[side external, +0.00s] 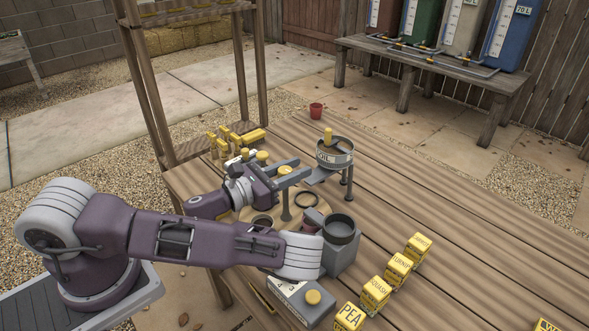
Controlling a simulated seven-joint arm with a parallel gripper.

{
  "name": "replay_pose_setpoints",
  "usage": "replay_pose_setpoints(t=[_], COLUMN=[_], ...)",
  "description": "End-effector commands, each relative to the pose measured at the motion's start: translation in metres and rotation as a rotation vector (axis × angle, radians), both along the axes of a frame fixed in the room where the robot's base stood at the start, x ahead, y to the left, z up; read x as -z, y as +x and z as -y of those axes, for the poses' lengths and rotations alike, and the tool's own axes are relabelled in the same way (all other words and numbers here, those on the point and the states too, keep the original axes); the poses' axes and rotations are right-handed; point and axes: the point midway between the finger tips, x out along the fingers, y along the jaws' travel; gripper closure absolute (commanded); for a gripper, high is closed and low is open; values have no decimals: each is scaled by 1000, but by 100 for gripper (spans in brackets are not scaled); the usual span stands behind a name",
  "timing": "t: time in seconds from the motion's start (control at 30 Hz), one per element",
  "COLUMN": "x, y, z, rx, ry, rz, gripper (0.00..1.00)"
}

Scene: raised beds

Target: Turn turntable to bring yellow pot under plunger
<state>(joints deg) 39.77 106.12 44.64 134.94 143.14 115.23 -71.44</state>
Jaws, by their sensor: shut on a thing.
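The turntable (251,214) is a round wooden disc on the table, partly hidden by my arm. An upright olive-grey post (286,207) stands over it. My gripper (291,177) is at the top of this post, its grey fingers reaching right, and is shut on it; the exact contact is small. Dark round openings or rings, one of them a black ring (307,199), show on the disc. I cannot make out a yellow pot for certain; my arm hides the front of the disc. I cannot tell which part is the plunger.
A soil hopper (334,160) on legs stands behind, right of my gripper. A grey block with a round cup (341,230) and a grey box with a yellow button (313,297) stand close in front. Yellow seed boxes (375,293) line the right. A red pot (316,110) stands at the back.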

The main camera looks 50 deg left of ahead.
Motion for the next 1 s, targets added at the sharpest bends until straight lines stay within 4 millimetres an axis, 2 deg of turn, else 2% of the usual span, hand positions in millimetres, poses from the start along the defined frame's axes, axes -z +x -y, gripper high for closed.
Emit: replay_pose_setpoints(t=[0.2, 0.23, 0.3, 0.33, 0.67, 0.77, 1.0], x=[-3, -3, -3, -3, -5, -19, -77], y=[1, 1, 1, 1, 0, 0, 0], z=[0, 0, 0, 0, 0, 0, 0], rx=[0, 0, -1, -1, -1, -1, -1], ry=[2, 2, 2, 1, 2, 4, 8], rz=[10, 10, 9, 8, 4, 6, 6], gripper=[100, 63, 49, 47, 47, 47, 47])
